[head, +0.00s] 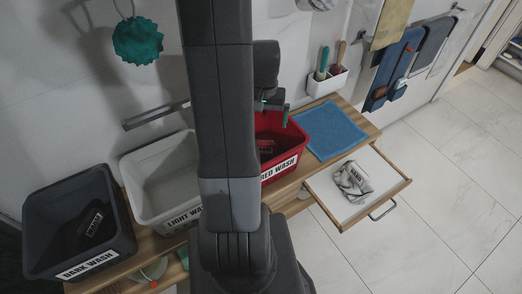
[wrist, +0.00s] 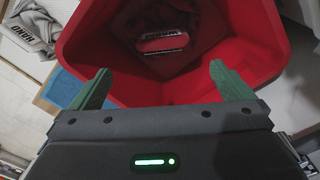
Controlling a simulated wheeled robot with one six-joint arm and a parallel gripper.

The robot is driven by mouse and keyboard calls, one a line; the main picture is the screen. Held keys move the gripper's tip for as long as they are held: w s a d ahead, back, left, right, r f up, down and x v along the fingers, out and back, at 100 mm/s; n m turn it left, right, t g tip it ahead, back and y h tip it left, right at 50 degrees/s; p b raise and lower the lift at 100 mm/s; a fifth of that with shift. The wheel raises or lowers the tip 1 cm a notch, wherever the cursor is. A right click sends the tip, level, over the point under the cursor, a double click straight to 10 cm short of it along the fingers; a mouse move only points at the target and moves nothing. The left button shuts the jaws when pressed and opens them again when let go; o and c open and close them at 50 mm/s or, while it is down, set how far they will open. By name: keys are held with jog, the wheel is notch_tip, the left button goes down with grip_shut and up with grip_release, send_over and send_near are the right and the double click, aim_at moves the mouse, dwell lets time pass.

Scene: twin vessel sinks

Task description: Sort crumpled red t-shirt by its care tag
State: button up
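The red wash bin (head: 284,170) stands on the wooden counter, partly hidden behind my arm in the head view. Its red walls (wrist: 262,50) fill much of the wrist view. In the head view my gripper (head: 274,108) is over the bin's back part.
Left of the red bin stand the white light wash bin (head: 128,165) and the dark wash bin (head: 35,215), which holds a dark tagged cloth (head: 88,226). A blue towel (head: 330,128) lies at right. The open drawer (head: 375,205) holds a grey-white tagged garment (head: 352,180).

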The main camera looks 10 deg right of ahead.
notch_tip(320, 180, up, 14)
dwell(0.6)
jog(key=shift+f, duration=0.2)
notch_tip(320, 180, down, 13)
jog(key=shift+r+p, duration=1.65)
jog(key=shift+r, duration=0.2)
